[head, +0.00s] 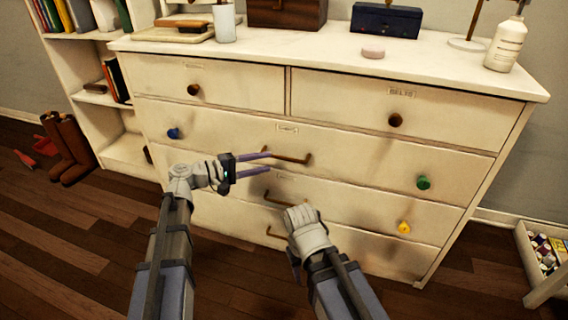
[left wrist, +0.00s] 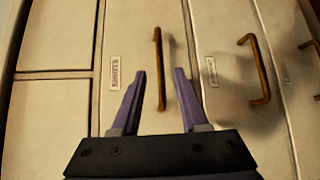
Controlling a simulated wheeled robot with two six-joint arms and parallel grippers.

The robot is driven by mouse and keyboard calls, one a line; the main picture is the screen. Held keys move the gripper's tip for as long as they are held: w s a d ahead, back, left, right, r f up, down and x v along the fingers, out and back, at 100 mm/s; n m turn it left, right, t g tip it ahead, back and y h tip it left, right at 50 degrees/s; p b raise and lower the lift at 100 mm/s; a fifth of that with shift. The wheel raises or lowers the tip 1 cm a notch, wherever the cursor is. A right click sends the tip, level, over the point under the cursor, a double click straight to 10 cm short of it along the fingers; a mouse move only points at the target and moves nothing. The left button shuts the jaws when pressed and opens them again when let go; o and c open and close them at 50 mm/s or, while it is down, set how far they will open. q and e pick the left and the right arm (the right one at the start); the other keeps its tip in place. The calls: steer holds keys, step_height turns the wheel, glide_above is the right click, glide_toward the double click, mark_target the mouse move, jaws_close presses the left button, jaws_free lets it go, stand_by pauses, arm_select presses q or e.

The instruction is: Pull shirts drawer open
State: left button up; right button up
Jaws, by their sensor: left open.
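The shirts drawer (head: 345,142) is the upper wide drawer of the cream dresser, below the two small drawers, and looks shut. Its label (left wrist: 115,72) reads SHIRTS in the left wrist view. Its brown bar handle (head: 292,157) also shows in the left wrist view (left wrist: 158,68). My left gripper (head: 271,162) is open in front of this drawer. In the left wrist view its purple fingers (left wrist: 160,72) stand on either side of the handle; contact cannot be told. My right arm's white wrist is in front of the lower drawers; its fingers are hidden.
A blue knob (head: 173,133) is at left. A lotion bottle (head: 507,44) and boxes stand on top. Boots (head: 70,150) and a crate (head: 540,285) are on the floor.

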mark_target(285, 159)
arm_select(q)
steer(key=shift+b+x, duration=0.55)
steer(key=shift+x, duration=3.35)
steer(key=shift+c, duration=0.4)
jaws_close()
